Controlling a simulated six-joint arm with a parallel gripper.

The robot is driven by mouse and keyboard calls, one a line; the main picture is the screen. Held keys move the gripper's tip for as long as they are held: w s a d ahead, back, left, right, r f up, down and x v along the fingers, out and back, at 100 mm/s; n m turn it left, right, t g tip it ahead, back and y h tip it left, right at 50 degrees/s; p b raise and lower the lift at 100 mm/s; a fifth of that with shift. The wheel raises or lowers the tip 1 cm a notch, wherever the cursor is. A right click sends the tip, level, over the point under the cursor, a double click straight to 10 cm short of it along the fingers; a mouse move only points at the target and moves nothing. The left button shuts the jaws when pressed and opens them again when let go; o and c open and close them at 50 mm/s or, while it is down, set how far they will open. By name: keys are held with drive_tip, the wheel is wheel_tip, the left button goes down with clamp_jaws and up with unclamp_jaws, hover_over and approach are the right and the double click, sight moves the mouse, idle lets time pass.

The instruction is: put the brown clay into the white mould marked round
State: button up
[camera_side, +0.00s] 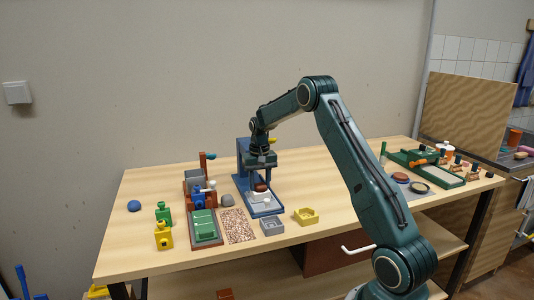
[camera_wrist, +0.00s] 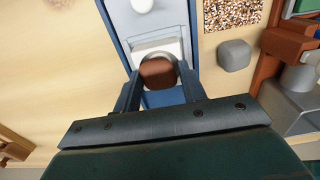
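The brown clay (camera_side: 261,187) is a small rounded lump on top of a white block, which looks like the white mould (camera_side: 262,198), on the bed of a blue press. In the wrist view the clay (camera_wrist: 158,73) lies over the white block (camera_wrist: 155,48), with a pale round edge behind it. I cannot tell how deep it sits, and no marking is readable.
The blue press frame (camera_side: 243,165) stands close behind my gripper. Left of it are a red-brown press (camera_side: 198,180), a grey lump (camera_side: 228,201) and a speckled mat (camera_side: 237,225). A grey mould (camera_side: 271,226) and yellow mould (camera_side: 306,217) stand in front.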

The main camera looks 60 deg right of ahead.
sight(260, 189)
drive_tip(key=shift+o, duration=0.6)
drive_tip(key=shift+r, duration=0.15)
wheel_tip(260, 189, up, 12)
drive_tip(key=shift+r, duration=0.2)
idle(0.6)
